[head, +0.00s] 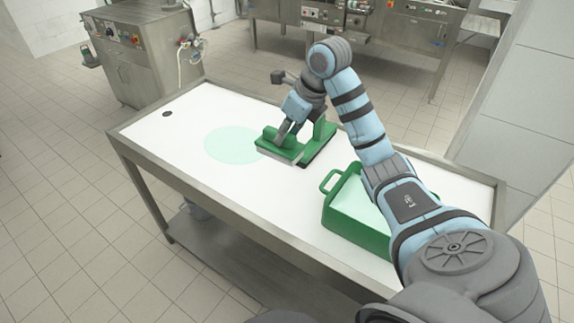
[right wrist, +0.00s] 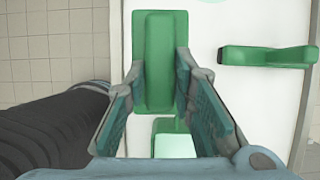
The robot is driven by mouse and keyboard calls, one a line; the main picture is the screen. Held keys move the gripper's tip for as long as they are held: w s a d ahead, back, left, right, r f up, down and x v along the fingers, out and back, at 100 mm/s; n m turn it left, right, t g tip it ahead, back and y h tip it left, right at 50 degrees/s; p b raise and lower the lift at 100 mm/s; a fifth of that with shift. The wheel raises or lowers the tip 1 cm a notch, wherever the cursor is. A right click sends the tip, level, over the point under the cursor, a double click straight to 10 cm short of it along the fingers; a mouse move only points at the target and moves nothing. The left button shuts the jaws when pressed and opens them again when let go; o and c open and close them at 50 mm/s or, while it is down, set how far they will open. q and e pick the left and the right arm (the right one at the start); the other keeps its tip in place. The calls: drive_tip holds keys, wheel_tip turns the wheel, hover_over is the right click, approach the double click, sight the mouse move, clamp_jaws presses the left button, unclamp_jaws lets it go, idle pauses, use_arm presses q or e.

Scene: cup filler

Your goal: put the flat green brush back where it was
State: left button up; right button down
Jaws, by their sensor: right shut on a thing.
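The flat green brush (head: 292,153) has a green back and a greyish bristle edge. My right gripper (head: 283,139) is shut on its raised green part, which shows between the fingers in the right wrist view (right wrist: 165,60). The brush is at the right edge of a pale green round patch (head: 228,146) on the white table top. I cannot tell whether it touches the table. Another green brush-like thing (head: 321,137) with a dark lower edge is just right of it; a green piece also shows at the right of the wrist view (right wrist: 270,57). My left gripper is out of view.
A green crate (head: 343,213) with a loop handle stands on the table (head: 190,131) to the right, under my right arm. A small dark disc (head: 166,114) lies at the far left. Steel machines (head: 147,55) stand behind.

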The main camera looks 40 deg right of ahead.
sight(286, 158)
wheel_tip(286, 158, down, 8)
drive_tip(key=b, duration=0.6)
use_arm(q)
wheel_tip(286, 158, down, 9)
drive_tip(key=b, duration=0.1)
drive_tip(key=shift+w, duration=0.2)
use_arm(e)
wheel_tip(286, 158, down, 10)
drive_tip(key=shift+f, duration=0.25)
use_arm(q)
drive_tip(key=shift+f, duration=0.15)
use_arm(e)
drive_tip(key=shift+f, duration=0.1)
drive_tip(key=c, duration=1.4)
unclamp_jaws()
drive_tip(key=shift+o, duration=0.2)
drive_tip(key=shift+r, duration=0.2)
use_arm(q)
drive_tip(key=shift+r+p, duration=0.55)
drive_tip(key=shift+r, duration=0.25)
use_arm(e)
drive_tip(key=v, duration=1.2)
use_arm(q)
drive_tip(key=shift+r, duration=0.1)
